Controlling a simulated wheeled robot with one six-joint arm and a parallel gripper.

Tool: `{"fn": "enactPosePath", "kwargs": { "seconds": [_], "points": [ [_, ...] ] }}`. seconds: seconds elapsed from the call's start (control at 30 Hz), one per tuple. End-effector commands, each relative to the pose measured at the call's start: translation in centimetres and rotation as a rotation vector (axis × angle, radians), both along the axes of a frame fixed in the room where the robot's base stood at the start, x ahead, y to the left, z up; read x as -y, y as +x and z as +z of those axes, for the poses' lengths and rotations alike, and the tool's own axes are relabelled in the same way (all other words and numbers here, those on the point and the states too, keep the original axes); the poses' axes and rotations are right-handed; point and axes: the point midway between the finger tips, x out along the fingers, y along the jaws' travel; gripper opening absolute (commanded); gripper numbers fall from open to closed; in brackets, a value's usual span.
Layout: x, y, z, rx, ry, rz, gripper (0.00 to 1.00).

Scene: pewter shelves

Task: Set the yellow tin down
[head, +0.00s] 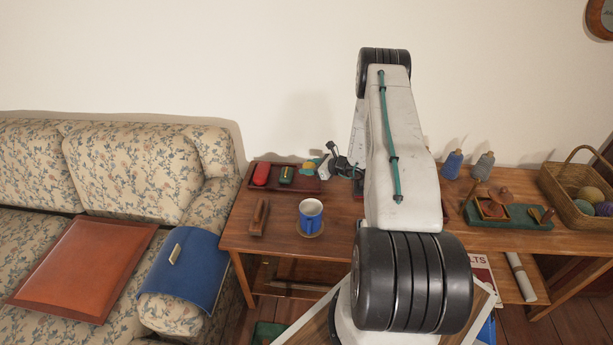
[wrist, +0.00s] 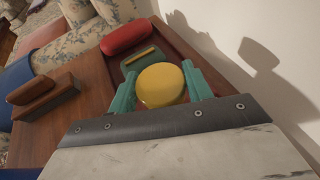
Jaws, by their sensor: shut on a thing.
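The yellow tin (wrist: 160,85) is round with a smooth lid. It sits between the two teal fingers of my gripper (wrist: 163,88), which is shut on it. In the head view the tin (head: 308,166) shows small over the right part of the dark red tray (head: 299,188), with my gripper (head: 312,165) around it. A red case (wrist: 125,37) and a green item with a yellow strip (wrist: 141,59) lie in the tray beyond the tin. I cannot tell whether the tin touches the tray; its underside is hidden.
A blue mug (head: 311,216) stands on a coaster in front of the tray. A wooden brush-like block (head: 259,217) lies to its left on the wooden table (head: 240,238). The wall is close behind. My arm hides the table's middle.

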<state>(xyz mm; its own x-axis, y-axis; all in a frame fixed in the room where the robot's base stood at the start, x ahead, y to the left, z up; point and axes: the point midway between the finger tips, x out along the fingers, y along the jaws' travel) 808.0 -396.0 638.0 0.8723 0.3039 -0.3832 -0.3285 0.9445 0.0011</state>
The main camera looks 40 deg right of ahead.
Motion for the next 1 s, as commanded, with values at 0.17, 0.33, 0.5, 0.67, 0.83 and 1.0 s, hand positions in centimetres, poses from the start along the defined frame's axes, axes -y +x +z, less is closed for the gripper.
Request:
{"fn": "enactPosePath", "kwargs": {
  "seconds": [0.17,0.33,0.5,0.67,0.83,1.0],
  "points": [
    [-0.1,0.0,-1.7,-0.002,0.002,0.0,0.27],
    [0.0,0.0,-4.1,0.0,0.001,0.0,0.27],
    [0.0,0.0,-4.3,0.0,0.0,0.0,0.27],
    [0.0,0.0,-4.5,0.0,0.0,0.0,0.27],
    [0.0,0.0,-4.6,0.0,0.0,0.0,0.71],
    [0.0,0.0,-4.6,0.0,0.0,0.0,0.71]
  ]
}}
